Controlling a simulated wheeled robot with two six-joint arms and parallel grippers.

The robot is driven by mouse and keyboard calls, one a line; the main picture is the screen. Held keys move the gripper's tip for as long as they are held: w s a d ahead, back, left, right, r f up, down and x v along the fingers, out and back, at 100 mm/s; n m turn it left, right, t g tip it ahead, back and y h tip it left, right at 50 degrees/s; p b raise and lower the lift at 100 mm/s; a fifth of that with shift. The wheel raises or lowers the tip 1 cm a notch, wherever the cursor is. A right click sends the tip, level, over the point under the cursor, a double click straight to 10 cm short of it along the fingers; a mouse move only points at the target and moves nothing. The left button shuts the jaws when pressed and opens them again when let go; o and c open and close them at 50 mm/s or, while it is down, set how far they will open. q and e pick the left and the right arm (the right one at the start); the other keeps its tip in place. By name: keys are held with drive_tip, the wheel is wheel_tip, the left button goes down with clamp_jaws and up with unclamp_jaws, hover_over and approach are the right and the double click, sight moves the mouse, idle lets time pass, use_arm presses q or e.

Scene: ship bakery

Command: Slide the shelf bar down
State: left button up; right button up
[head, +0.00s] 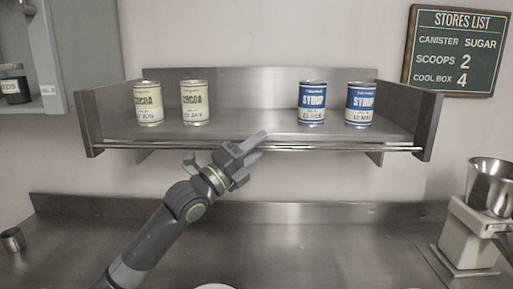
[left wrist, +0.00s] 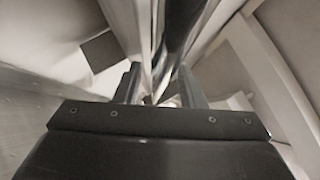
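The shelf bar (head: 330,147) is a thin shiny metal rail across the front of the steel shelf (head: 240,131). It runs level between the two end panels, low at the shelf's front edge. My left gripper (head: 257,145) is at the bar, near its middle, reaching up from below. In the left wrist view its two fingers (left wrist: 160,88) stand apart, with shiny strips running between them. The gripper looks open around the bar; contact is not clear. My right gripper is in neither view.
Two cocoa cans (head: 195,103) stand at the shelf's left, and two blue syrup cans (head: 312,103) at its right. A scale with a metal bowl (head: 490,187) stands at the right of the counter (head: 330,245). A small metal cup (head: 13,240) is at far left.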

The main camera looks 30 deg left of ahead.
use_arm(q)
drive_tip(key=p+v, duration=1.5)
drive_tip(key=v, duration=0.2)
drive_tip(key=shift+f+p, duration=0.15)
drive_tip(key=shift+p, duration=0.15)
drive_tip(key=shift+s+a, duration=0.1)
